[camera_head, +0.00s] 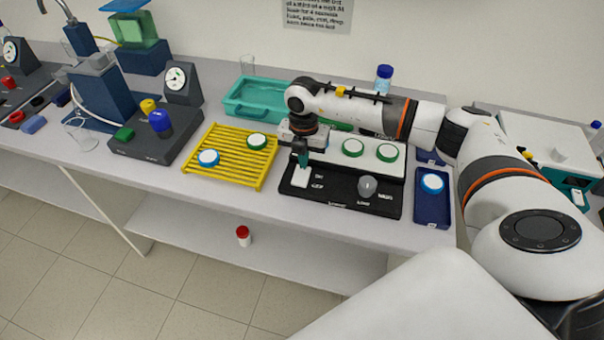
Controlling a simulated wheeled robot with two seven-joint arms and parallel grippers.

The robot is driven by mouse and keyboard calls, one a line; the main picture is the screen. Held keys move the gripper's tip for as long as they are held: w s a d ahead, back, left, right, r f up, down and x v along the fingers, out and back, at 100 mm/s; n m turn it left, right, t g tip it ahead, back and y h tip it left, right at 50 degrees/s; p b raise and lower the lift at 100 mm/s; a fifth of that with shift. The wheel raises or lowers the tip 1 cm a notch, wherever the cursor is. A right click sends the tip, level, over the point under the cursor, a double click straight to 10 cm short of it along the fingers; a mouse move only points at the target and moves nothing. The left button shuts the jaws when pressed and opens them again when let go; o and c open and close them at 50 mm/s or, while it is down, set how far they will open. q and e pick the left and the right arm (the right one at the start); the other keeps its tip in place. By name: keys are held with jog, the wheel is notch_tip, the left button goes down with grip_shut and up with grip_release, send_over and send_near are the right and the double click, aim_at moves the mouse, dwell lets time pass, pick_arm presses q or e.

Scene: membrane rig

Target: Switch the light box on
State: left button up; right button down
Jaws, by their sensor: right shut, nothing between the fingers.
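The light box has a white top and a black sloping front panel (335,200) with small white lettering. A white rocker switch (300,178) is at the panel's left end. A grey round knob (367,187) is toward its right. My right gripper (303,164) is shut and empty, pointing down, with its dark green fingertips just above or at the upper edge of the switch. I cannot tell whether they touch it. My right arm and gripper hide part of the white top. I cannot tell whether the top is lit. My left gripper is not in view.
Green-rimmed dishes (388,152) sit on the box's top. A yellow rack (228,180) with two dishes stands left. A blue tray (432,208) with a blue-rimmed dish stands right. A teal tub (258,97) is behind. A red-capped jar (243,236) is on the lower shelf.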

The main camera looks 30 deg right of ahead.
jog(key=shift+f+b, duration=0.35)
jog(key=shift+f, duration=0.15)
jog(key=shift+r, duration=0.1)
jog(key=shift+r+p, duration=2.4)
jog(key=shift+r, duration=1.05)
